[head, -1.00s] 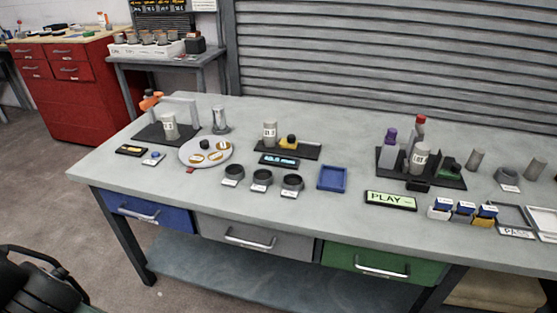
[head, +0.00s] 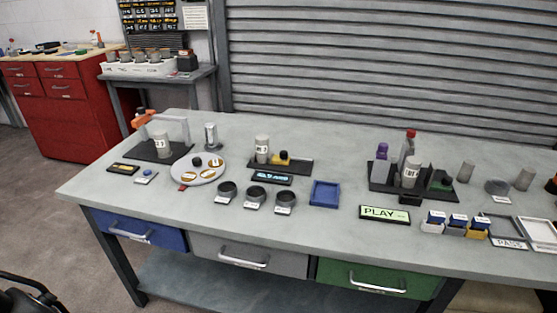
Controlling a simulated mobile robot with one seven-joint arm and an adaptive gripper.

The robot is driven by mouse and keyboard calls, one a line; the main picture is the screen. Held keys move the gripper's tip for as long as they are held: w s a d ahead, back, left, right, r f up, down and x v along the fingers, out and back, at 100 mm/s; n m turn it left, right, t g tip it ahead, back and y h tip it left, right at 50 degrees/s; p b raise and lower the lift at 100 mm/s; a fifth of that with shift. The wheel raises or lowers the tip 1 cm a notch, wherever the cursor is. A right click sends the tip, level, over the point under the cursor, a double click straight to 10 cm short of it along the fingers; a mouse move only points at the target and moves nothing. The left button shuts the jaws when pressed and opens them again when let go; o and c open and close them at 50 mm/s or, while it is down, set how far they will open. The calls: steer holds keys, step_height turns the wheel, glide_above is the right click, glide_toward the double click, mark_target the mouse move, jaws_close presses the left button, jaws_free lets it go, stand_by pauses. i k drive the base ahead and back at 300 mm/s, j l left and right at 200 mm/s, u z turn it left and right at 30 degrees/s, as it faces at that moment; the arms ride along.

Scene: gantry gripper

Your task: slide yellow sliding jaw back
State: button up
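The yellow sliding jaw (head: 281,160) is a small yellow block with a black knob on top. It sits on a dark base plate (head: 301,167) in the middle of the workbench. A pale labelled cylinder (head: 262,148) stands upright on the same plate, just left of the jaw. Whether jaw and cylinder touch cannot be told at this size. My gripper is not in view.
A lit display (head: 272,179) lies in front of the plate. Dark round cups (head: 256,196) and a blue tray (head: 324,194) are nearer the front edge. A round plate (head: 200,171) lies left. The bench behind the fixture is clear up to the shutter.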

mark_target(283, 159)
steer(key=i+j, duration=0.8)
steer(key=i, duration=0.2)
